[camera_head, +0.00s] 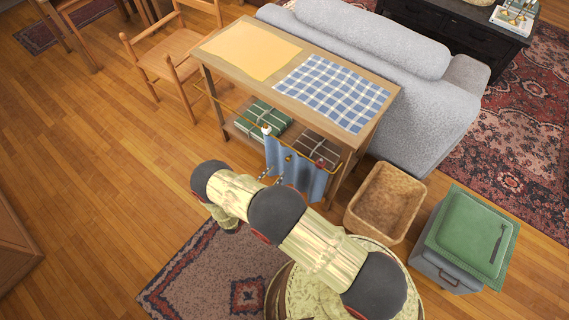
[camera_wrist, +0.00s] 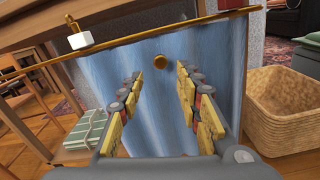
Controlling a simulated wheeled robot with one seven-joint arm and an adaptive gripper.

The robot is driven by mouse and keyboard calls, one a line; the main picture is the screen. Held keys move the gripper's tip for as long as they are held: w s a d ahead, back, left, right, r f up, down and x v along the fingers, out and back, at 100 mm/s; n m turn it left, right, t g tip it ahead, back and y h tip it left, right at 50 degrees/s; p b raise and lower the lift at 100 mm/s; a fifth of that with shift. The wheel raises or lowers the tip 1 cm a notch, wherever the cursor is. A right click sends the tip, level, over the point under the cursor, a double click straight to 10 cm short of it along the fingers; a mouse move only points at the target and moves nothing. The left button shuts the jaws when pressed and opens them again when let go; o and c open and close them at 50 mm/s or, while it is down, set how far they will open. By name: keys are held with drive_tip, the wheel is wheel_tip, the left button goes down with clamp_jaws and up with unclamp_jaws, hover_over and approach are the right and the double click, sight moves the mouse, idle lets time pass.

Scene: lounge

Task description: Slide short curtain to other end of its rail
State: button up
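The short blue curtain (camera_head: 307,178) hangs from a thin brass rail (camera_head: 224,101) along the front of a wooden console table. It is at the right-hand part of the rail, leaving the left stretch bare. I see no finger closed on the knob. In the head view my arm partly hides the curtain's lower part.
A white block with a brass top (camera_wrist: 80,38) sits on the rail left of the curtain. Folded green cloth (camera_head: 262,118) lies on the lower shelf. A wicker basket (camera_head: 386,203) and a lidded grey bin (camera_head: 445,272) stand to the right.

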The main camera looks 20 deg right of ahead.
drive_tip(key=b+x, duration=0.1)
drive_tip(key=x, duration=0.6)
drive_tip(key=shift+c, duration=0.6)
drive_tip(key=c, duration=0.7)
clamp_jaws()
